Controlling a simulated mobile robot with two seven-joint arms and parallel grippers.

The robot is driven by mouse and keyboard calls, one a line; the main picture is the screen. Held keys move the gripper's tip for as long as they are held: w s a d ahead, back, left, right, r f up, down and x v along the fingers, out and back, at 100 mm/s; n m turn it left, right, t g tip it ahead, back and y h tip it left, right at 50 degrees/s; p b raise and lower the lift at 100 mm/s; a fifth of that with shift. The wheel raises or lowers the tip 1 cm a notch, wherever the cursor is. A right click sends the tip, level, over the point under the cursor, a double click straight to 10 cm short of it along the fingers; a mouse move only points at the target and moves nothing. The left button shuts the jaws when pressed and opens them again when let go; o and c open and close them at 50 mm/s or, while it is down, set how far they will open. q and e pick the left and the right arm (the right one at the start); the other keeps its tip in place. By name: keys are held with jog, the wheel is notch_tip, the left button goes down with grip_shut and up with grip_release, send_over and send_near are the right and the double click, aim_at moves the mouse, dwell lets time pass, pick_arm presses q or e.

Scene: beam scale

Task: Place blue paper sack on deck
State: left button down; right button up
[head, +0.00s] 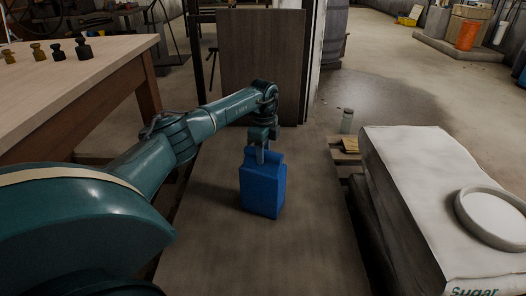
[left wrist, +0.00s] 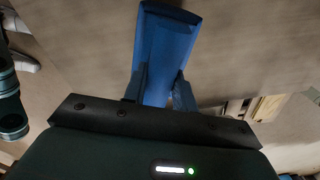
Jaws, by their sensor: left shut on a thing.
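The blue paper sack (head: 262,190) is upright in the middle of the head view. My left gripper (head: 262,153) points down and is shut on the sack's narrow top. In the left wrist view, the two fingers (left wrist: 158,88) clasp the blue sack (left wrist: 168,42) from both sides. The brown deck (head: 225,240) lies beneath the sack, with a tall board (head: 262,60) at its far end. A dark shadow lies to the left of the sack. I cannot tell whether the sack's base touches the deck. My right gripper is not in view.
A wooden table (head: 75,95) with several small weights (head: 57,51) stands at the left. White sugar sacks (head: 415,165) with a round dish (head: 495,213) on top are at the right. A small grey bottle (head: 347,121) stands beyond them. The deck's front part is clear.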

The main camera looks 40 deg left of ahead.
pick_arm(q)
jog(key=shift+w+r, duration=0.1)
jog(key=shift+r, duration=0.1)
jog(key=c, duration=1.1)
grip_release()
jog(key=shift+f, duration=0.2)
jog(key=shift+r, duration=0.3)
notch_tip(320, 180, up, 3)
jog(key=shift+f+p, duration=0.1)
jog(key=shift+p, duration=0.75)
notch_tip(320, 180, up, 9)
jog(key=p, duration=0.3)
jog(key=shift+f, duration=0.1)
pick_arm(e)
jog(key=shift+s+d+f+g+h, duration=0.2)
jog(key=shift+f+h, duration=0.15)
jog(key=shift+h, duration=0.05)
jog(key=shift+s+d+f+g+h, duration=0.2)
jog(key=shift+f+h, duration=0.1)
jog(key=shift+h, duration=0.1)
pick_arm(q)
jog(key=shift+s, duration=0.2)
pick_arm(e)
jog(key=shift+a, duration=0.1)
